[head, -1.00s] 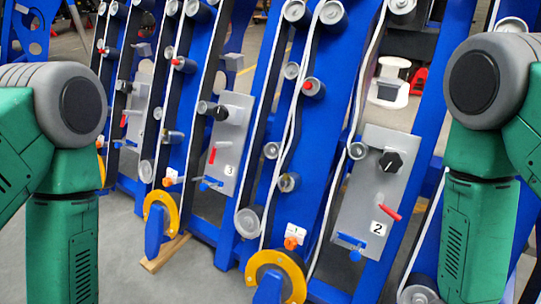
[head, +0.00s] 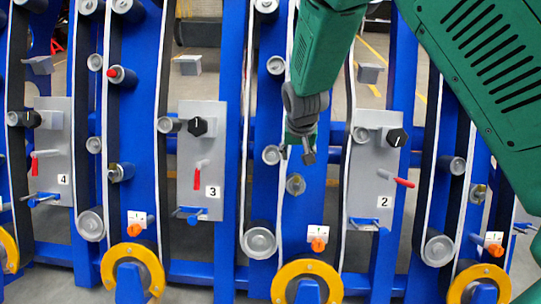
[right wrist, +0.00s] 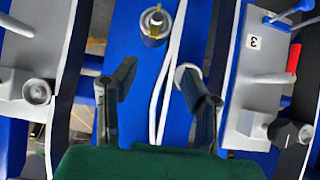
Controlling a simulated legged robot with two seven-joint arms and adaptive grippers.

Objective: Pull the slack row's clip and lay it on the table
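My right gripper (head: 298,155) reaches down from the upper right in front of the row between plates 3 and 2. The right wrist view shows its two fingers (right wrist: 160,88) apart, with nothing between them except white belt edges (right wrist: 165,75) and blue frame behind. No red-capped peg shows on this row now; my arm covers its upper part. A red-capped peg (head: 115,73) shows on the row to the left. I cannot tell from the belts which row is slack. No table is in view. My left gripper is not in view.
Grey plates 4 (head: 58,160), 3 (head: 205,150) and 2 (head: 375,165) carry black knobs and red handles. Rollers, such as a gold-capped one (head: 295,185), stick out near my gripper. Yellow wheels (head: 305,268) stand along the bottom. My right arm covers the upper right.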

